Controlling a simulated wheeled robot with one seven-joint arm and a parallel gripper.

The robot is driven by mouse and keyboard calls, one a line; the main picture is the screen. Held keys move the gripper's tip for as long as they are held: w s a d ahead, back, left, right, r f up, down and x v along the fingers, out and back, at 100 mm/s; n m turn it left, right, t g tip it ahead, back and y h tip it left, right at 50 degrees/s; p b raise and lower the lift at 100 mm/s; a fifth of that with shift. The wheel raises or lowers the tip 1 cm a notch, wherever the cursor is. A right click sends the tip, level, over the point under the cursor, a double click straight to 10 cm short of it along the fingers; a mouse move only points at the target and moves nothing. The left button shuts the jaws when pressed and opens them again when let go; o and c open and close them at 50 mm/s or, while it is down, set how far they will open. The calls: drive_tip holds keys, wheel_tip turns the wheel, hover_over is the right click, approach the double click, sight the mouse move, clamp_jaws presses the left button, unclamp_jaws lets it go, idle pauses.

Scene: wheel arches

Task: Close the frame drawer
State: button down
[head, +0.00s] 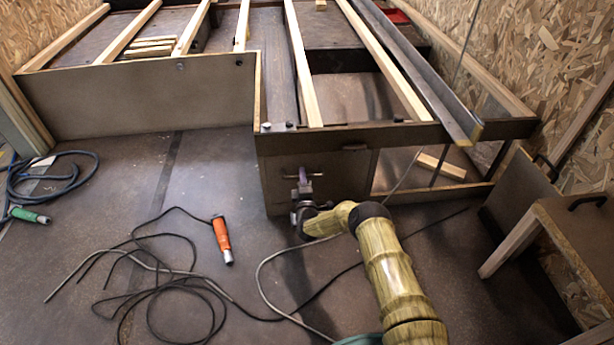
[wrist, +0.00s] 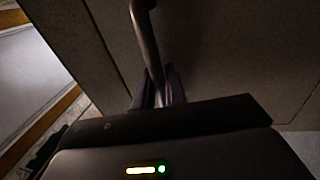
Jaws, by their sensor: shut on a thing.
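The frame drawer's front (head: 346,172) is a flat brown panel under the front beam of the wooden frame, in the middle of the head view. It also fills much of the wrist view (wrist: 225,50). How far it stands out from the frame is hard to tell. A bar handle (wrist: 146,38) on it runs up from between my fingers in the wrist view. My gripper (head: 304,178) is shut on this handle, close in front of the panel. The drawer's inside is hidden.
The slatted wooden frame (head: 306,70) spans the back. An orange-handled tool (head: 221,240) and looping dark cables (head: 165,290) lie on the floor left of my arm. A wooden cabinet (head: 575,235) stands at the right.

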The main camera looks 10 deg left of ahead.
drive_tip(key=shift+f, duration=0.2)
drive_tip(key=c, duration=1.6)
unclamp_jaws()
drive_tip(key=shift+a+f, duration=0.1)
drive_tip(key=shift+o, duration=0.2)
drive_tip(key=shift+w, duration=0.1)
drive_tip(key=shift+r, duration=0.2)
drive_tip(key=shift+s+p, duration=0.4)
drive_tip(key=shift+p, duration=0.05)
drive_tip(key=p+v, duration=0.8)
drive_tip(key=v, duration=0.8)
drive_tip(key=shift+s+d+f, duration=0.15)
drive_tip(key=shift+s+d, duration=0.1)
drive_tip(key=shift+s, duration=0.05)
